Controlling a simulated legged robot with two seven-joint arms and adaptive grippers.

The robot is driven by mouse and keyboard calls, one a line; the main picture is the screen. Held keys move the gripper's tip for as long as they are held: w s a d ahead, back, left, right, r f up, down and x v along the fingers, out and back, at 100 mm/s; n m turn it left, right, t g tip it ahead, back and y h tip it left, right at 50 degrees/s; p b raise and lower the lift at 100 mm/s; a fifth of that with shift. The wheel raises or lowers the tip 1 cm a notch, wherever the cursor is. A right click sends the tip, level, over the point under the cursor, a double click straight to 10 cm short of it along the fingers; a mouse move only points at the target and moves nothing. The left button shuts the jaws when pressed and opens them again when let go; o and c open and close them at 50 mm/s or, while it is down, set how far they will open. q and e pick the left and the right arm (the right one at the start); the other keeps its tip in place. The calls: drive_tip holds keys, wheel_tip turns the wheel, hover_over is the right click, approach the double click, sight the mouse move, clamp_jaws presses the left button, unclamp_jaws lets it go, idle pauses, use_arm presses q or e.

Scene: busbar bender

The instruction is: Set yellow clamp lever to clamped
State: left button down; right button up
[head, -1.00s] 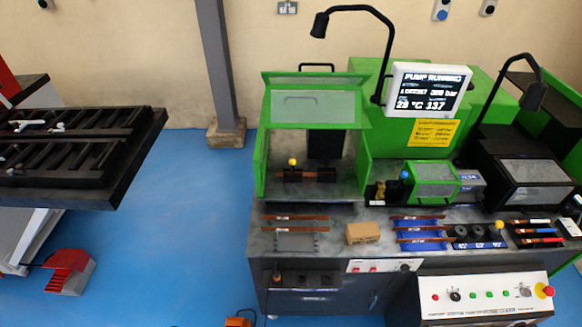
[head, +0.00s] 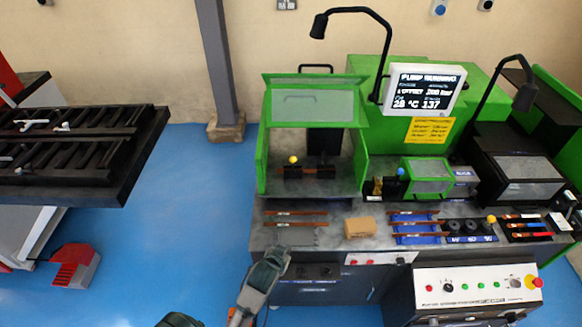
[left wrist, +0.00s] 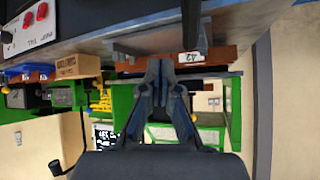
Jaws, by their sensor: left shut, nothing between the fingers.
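The clamp lever's yellow ball knob (head: 293,159) stands upright above a dark clamp block (head: 308,172) inside the open-fronted green guard. A copper-brown bar lies at the block. The lever's stem is too small to make out. My left gripper (head: 281,252) is at the bench's front edge, in front of and below the guard, well apart from the knob. In the left wrist view the fingers (left wrist: 165,75) are together and empty, close to a labelled brown bar (left wrist: 215,57). My right gripper is not in view.
Brown bars (head: 295,212) lie on the bench front, with a cardboard box (head: 360,227) and blue rack (head: 417,238) to their right. Another yellow knob (head: 491,219) stands by the black dies. The guard's green side walls and raised front panel (head: 315,104) frame the clamp. A control console (head: 475,290) stands lower right.

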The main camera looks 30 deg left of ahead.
sight(292, 162)
use_arm(q)
drive_tip(key=w+a+r+n+t+y, duration=0.3)
drive_tip(key=w+a+r+t, duration=0.2)
drive_tip(key=w+a+r, duration=0.3)
drive_tip(key=w+r, duration=0.3)
drive_tip(key=r, duration=0.3)
drive_tip(key=shift+w+r, duration=0.2)
drive_tip(key=shift+r, duration=0.15)
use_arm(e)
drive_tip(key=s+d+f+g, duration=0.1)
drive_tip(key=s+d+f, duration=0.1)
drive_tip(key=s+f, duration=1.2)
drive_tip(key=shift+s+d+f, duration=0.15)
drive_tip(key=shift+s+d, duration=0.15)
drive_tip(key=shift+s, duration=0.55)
use_arm(q)
drive_tip(key=x, duration=1.3)
drive_tip(key=shift+a, duration=0.2)
drive_tip(key=shift+w+a, duration=0.1)
drive_tip(key=shift+w, duration=0.15)
drive_tip(key=shift+w+a, duration=0.1)
drive_tip(key=shift+w, duration=0.1)
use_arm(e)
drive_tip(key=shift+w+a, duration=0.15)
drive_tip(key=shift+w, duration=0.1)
